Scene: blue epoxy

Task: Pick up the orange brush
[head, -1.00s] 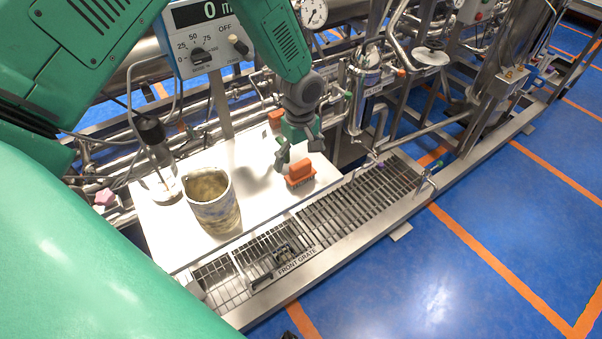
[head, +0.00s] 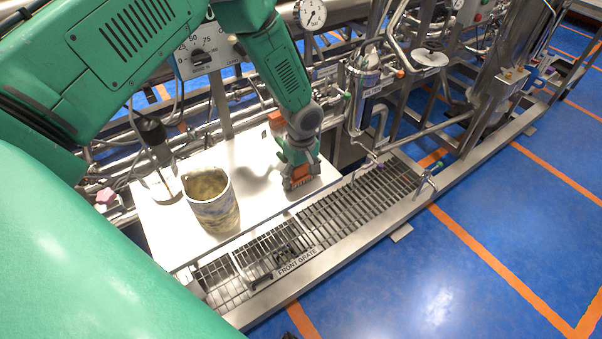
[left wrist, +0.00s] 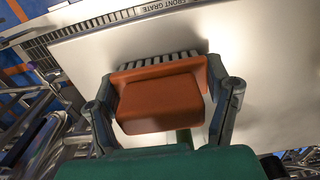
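The orange brush (head: 300,182) is on the white tabletop near its right front edge, mostly covered by my left gripper (head: 301,176) in the head view. The gripper looks shut on the brush. I see no clear gap between bristles and tabletop. My right gripper is not in view.
A worn beige-grey jug (head: 212,203) stands left of the brush on the white tabletop (head: 165,228). Another orange block (head: 276,118) is behind my left gripper. A metal front grate (head: 345,205) runs along the front. Pipes and a filter (head: 364,82) crowd the back.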

